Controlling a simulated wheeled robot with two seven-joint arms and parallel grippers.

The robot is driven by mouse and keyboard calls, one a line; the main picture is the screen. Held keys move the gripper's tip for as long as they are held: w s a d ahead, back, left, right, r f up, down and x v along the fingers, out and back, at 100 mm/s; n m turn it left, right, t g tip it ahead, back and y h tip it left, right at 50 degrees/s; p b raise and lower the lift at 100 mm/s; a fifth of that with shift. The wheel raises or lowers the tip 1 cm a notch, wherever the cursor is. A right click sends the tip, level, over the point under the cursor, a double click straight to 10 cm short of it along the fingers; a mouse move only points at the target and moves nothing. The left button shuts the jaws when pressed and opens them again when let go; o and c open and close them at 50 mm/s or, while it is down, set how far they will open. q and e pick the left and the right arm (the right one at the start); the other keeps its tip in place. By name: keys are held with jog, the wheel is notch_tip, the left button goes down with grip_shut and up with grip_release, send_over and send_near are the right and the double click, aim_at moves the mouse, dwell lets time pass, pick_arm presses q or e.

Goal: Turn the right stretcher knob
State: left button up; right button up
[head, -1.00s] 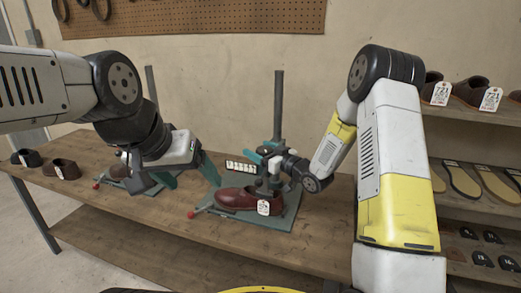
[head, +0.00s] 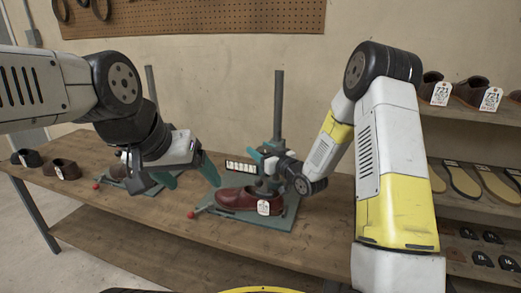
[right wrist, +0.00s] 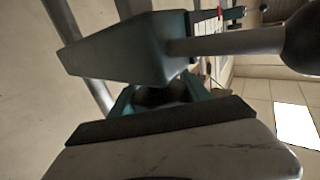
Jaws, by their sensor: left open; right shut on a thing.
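The right stretcher stands on a green base plate (head: 243,217) with a tall grey post (head: 278,105). A dark red shoe (head: 236,198) with a white tag sits on it. My right gripper (head: 264,156) is at the stretcher's head above the shoe, its teal fingers shut on the knob. In the right wrist view the dark knob (right wrist: 165,95) shows partly between the teal fingers; the rest is hidden. My left gripper (head: 189,176) is open and empty, in front of the left stretcher, and partly hides it.
A red-tipped lever (head: 191,214) sticks out at the right stretcher's left. A small white-celled strip (head: 241,168) is behind the shoe. Shelves (head: 476,116) with shoes and soles stand at right. The table's front (head: 190,237) is clear.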

aim_at(270, 150)
jog(key=m+t+h, duration=0.1)
jog(key=h, duration=0.1)
jog(key=m+t+h, duration=0.1)
jog(key=m+h, duration=0.2)
jog(key=h, duration=0.1)
jog(key=shift+w+d+t, duration=0.15)
jog(key=shift+d+t, duration=0.1)
jog(key=shift+t, duration=0.15)
jog(key=m+h, duration=0.2)
jog(key=h, duration=0.1)
jog(key=d+m+h, duration=0.1)
jog(key=m+h, duration=0.1)
jog(key=h, duration=0.2)
jog(key=shift+m, duration=0.4)
jog(key=m+g+h, duration=0.1)
jog(key=m+h, duration=0.1)
jog(key=h, duration=0.1)
jog(key=d+m+g+h, duration=0.1)
jog(key=m+h, duration=0.1)
jog(key=h, duration=0.1)
jog(key=shift+m+h, duration=0.3)
jog(key=shift+h, duration=0.1)
jog(key=shift+s+d+m+g+h, duration=0.15)
jog(key=shift+d+m+g+h, duration=0.05)
jog(key=shift+m+g+h, duration=0.7)
jog(key=shift+s+d+m+g+h, duration=0.15)
jog(key=shift+m+g+h, duration=0.55)
jog(key=shift+h, duration=0.4)
jog(key=shift+d, duration=0.1)
jog(key=o, duration=1.4)
